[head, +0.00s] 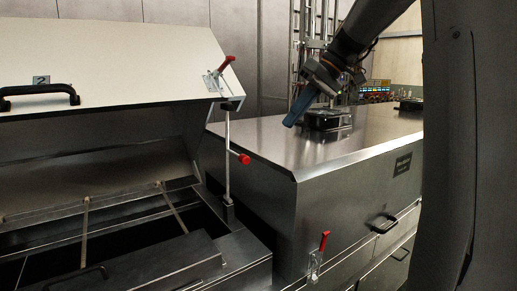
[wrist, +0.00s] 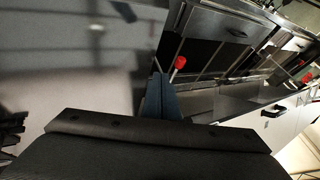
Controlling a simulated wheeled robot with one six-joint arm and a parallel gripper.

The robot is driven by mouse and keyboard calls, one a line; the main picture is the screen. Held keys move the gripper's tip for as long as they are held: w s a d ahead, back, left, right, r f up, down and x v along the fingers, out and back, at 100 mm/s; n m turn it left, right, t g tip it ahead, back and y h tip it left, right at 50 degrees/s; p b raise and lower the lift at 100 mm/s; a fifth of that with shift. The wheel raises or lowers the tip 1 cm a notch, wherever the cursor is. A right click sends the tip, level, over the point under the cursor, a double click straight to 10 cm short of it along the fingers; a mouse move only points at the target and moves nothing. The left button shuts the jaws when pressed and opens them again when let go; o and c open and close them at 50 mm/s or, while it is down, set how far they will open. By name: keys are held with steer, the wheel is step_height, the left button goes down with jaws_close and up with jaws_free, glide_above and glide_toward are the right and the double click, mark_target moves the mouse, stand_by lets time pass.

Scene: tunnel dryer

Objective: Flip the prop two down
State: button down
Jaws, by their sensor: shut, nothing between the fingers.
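The lid marked 2 (head: 110,55) stands raised at the left in the head view. A thin upright metal prop (head: 227,140) stands at its right end, between the lid's edge and the frame below. A red knob (head: 244,159) sticks out from the prop's middle. My gripper (head: 289,122), with blue fingers, is shut and empty. It hangs above the neighbouring closed hood, right of the prop and apart from it. In the wrist view the shut fingers (wrist: 159,78) point towards a red-tipped part (wrist: 180,62); I cannot tell which one it is.
A red-handled clamp (head: 225,66) sits on the raised lid's corner. The closed metal hood (head: 270,140) carries a dark fitting (head: 328,120) on top, and a red latch (head: 323,241) is on its front. The open dryer bay (head: 130,245) lies below the lid.

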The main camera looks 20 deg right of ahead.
steer(key=p+x, duration=0.2)
steer(key=x, duration=0.7)
steer(key=shift+s+a+f+p, duration=0.1)
steer(key=shift+a+p, duration=0.05)
steer(key=shift+p, duration=0.25)
steer(key=shift+s+a+f+p, duration=0.2)
steer(key=shift+a+p, duration=0.1)
steer(key=shift+a, duration=0.4)
steer(key=shift+s+a+f+p, duration=0.15)
steer(key=shift+a+p, duration=0.2)
steer(key=shift+a, duration=0.3)
steer(key=shift+s+a+f+p, duration=0.1)
steer(key=shift+a+f+p, duration=0.15)
steer(key=shift+a, duration=0.45)
steer(key=shift+a+r, duration=0.1)
